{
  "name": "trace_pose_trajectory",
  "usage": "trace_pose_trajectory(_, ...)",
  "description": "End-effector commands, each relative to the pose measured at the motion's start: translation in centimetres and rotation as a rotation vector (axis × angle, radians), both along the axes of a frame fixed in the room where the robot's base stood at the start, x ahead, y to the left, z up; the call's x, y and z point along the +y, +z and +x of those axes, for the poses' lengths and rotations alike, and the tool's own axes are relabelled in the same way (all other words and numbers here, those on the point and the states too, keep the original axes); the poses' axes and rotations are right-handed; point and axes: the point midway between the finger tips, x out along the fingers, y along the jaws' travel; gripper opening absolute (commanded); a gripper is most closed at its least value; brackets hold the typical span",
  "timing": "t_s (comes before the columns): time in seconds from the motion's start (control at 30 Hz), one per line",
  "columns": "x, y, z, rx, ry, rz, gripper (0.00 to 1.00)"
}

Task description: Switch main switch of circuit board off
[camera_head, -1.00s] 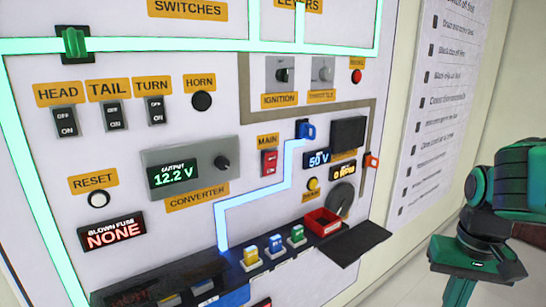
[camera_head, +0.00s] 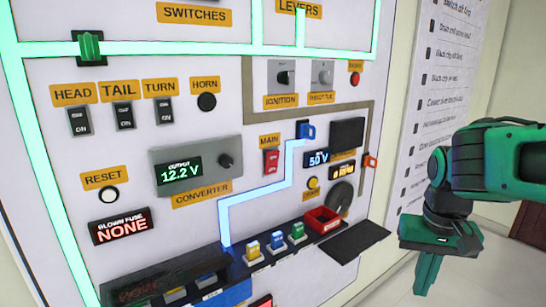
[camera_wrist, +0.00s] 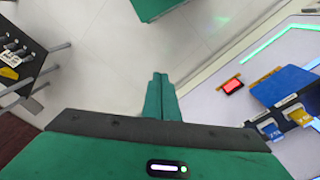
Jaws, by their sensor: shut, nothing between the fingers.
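The main switch (camera_head: 271,162) is a small red rocker under the orange MAIN label, near the middle of the white circuit board (camera_head: 130,235) in the head view. A glowing blue line runs from below up to a blue connector (camera_head: 307,131) right of the switch. My green gripper (camera_head: 427,285) hangs fingers down at the right, beyond the board's right edge and well apart from the switch. In the wrist view its fingers (camera_wrist: 160,88) are together and empty. The main switch cannot be made out in the wrist view.
A converter box (camera_head: 195,170) reads 12.2 V left of the switch. Below, a dark shelf (camera_head: 205,270) with several coloured fuses, a red bin (camera_head: 322,219) and a black flap (camera_head: 354,240) stick out. A black table (camera_wrist: 35,65) stands at the left in the wrist view.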

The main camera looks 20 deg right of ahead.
Motion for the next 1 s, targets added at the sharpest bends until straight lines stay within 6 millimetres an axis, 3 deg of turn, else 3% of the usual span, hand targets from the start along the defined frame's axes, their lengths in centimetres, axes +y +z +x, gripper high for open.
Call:
trace_pose_trajectory(0.07, 0.0, 2.6, 4.4, -0.055, -0.042, -0.068, 0.0)
trace_pose_trajectory(0.17, 1.5, 7.2, 11.1, -0.178, -0.136, -0.146, 0.0)
trace_pose_trajectory(0.3, 7.3, 14.0, 19.5, -0.392, -0.267, -0.17, 0.0)
trace_pose_trajectory(0.4, 12.4, 18.2, 23.4, -0.522, -0.351, -0.13, 0.0)
trace_pose_trajectory(0.5, 16.6, 21.1, 25.5, -0.611, -0.415, -0.076, 0.0)
trace_pose_trajectory(0.63, 19.7, 23.1, 26.6, -0.669, -0.464, -0.027, 0.0)
trace_pose_trajectory(1.0, 20.4, 23.5, 26.8, -0.68, -0.476, -0.015, 0.0)
